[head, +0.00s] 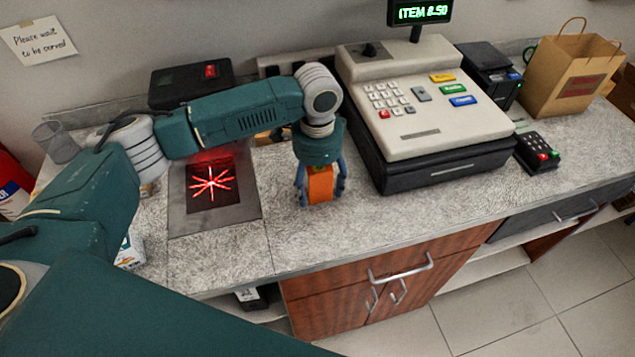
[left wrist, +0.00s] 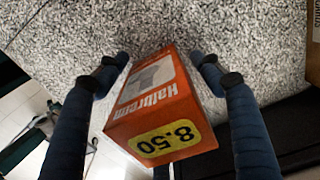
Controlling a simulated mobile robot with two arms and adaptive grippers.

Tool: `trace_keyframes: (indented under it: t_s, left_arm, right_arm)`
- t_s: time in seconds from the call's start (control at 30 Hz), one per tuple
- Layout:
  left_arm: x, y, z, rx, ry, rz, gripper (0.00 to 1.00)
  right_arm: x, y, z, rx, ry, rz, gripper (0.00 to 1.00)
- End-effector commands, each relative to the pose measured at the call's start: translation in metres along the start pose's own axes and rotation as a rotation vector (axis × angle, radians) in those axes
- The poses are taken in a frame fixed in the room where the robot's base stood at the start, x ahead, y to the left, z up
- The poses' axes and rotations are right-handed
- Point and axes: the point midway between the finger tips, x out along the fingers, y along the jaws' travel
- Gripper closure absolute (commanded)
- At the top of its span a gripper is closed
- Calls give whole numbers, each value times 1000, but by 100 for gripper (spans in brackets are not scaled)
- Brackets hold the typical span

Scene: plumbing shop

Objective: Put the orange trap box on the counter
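The orange trap box (head: 320,187) is at the counter (head: 370,222), in front of the cash register's left side. In the left wrist view the box (left wrist: 160,105) shows white lettering and a yellow 8.50 label. Its far end appears to rest on the speckled counter top (left wrist: 200,25). My left gripper (head: 321,190) points down over the box with a finger on each side. In the left wrist view the fingers (left wrist: 160,58) stand apart from the box, with a visible gap on the right. My right gripper is not in view.
A cash register (head: 425,95) stands right of my left gripper. A scanner plate (head: 215,205) with a red star of light lies to the left. A card terminal (head: 537,152) and a paper bag (head: 570,75) are farther right. The counter's front edge is close by.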

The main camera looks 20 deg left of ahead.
Motion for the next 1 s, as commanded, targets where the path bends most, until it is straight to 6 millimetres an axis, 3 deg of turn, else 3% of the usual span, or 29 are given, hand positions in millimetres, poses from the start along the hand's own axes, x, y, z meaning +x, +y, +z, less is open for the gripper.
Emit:
trace_keyframes:
  t_s: [0.37,0.47,0.8,1.0]
  left_arm:
    - [-6,0,-1,0,2,-1,30]
    - [-19,-1,-1,0,5,-3,30]
    - [-90,-1,-1,-1,4,-1,30]
    - [-116,0,-1,-1,3,0,30]
  right_arm:
    - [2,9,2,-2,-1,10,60]
    - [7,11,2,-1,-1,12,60]
    - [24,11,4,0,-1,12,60]
    - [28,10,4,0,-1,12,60]
